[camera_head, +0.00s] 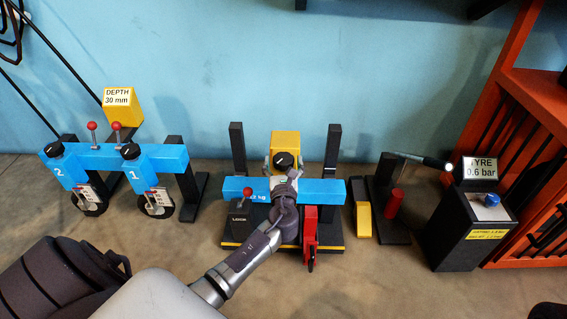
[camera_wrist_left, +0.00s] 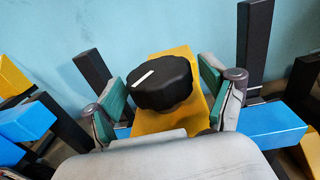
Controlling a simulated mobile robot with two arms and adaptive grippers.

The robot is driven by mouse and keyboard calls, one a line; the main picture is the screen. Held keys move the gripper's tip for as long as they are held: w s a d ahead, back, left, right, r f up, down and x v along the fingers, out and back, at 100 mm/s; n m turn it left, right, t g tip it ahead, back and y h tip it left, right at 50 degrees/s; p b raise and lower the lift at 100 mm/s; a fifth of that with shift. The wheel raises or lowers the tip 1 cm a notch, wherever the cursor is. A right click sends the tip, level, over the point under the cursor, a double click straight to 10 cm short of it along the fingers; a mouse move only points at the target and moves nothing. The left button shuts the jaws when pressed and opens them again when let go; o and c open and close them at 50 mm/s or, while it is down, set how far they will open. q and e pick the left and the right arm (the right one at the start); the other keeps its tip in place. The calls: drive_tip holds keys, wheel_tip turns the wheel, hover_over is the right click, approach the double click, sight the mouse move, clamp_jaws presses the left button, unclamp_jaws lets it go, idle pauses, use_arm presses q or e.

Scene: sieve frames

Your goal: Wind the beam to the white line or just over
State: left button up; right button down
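The blue beam (camera_head: 330,192) lies level between two dark uprights (camera_head: 333,142) in the middle of the head view. A yellow block (camera_head: 286,138) stands at its middle, with a black knob (camera_head: 283,160) on its face. In the left wrist view the knob (camera_wrist_left: 165,88) bears a white pointer mark, tilted. My left gripper (camera_wrist_left: 165,85) is open, its green-padded fingers on either side of the knob; I cannot tell whether they touch it. In the head view the left gripper (camera_head: 284,172) hides the beam's middle. I cannot make out a white line on the uprights.
A red-knobbed lever (camera_head: 247,192) and a red part (camera_head: 310,228) are at the beam's front. Another blue unit (camera_head: 105,157) with a DEPTH sign (camera_head: 118,97) stands left. A tyre-pressure box (camera_head: 470,230) and an orange rack (camera_head: 520,90) stand right. Floor in front is partly free.

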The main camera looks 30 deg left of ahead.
use_arm(q)
drive_tip(key=c, duration=0.9)
drive_tip(key=shift+m+t+h, duration=0.3)
drive_tip(key=shift+m+h, duration=0.1)
drive_tip(key=shift+h, duration=0.1)
